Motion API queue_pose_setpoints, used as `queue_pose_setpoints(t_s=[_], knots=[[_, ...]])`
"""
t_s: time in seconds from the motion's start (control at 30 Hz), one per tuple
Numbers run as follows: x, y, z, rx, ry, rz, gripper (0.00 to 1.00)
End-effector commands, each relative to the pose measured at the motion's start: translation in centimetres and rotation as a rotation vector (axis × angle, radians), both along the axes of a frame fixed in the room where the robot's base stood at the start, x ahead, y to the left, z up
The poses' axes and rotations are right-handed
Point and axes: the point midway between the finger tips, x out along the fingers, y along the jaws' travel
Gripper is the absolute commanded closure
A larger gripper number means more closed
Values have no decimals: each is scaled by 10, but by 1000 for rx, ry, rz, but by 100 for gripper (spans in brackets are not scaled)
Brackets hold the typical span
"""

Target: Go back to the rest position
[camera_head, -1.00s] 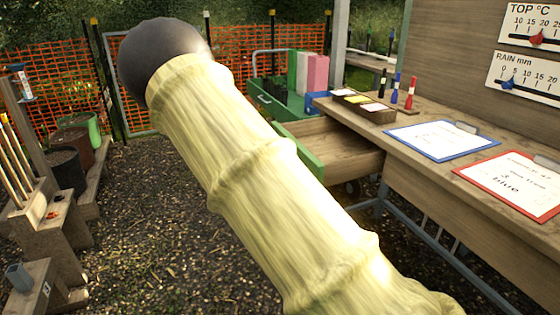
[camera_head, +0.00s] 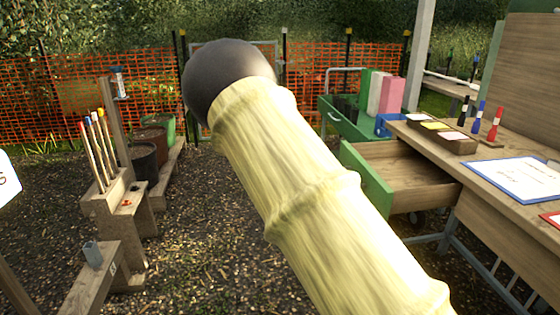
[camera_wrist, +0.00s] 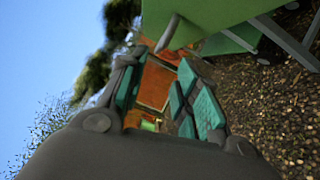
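My gripper (camera_wrist: 158,75) shows in the wrist view, with two dark fingers that have teal pads. The fingers are apart, and orange fence and ground show through the gap. I see nothing held between them. In the head view my own arm, in a pale yellow ribbed sleeve with a dark round end, crosses the middle of the picture. The gripper itself does not show there.
A wooden bench (camera_head: 510,214) with an open drawer (camera_head: 403,172) stands at the right. A green cart (camera_head: 352,123) is behind it. A wooden stand (camera_head: 108,200) with upright sticks is at the left. An orange fence (camera_head: 45,100) closes the back. Gravel between is clear.

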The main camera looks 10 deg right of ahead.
Motion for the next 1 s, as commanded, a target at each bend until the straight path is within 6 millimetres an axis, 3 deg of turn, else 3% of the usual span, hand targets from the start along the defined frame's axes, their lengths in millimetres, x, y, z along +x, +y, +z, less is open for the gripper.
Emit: queue_pose_setpoints(t_s=[0.17, 0.27, 0.47, 0.7, 1.0], knots=[[-8, -1, -27, 68, 37, -1, 68], [-23, 0, -68, 181, 93, -8, 68], [-75, 9, -171, 489, 239, -66, 68], [-160, 34, -278, 850, 405, -213, 68], [-293, 85, -373, 1258, 591, -519, 68]])
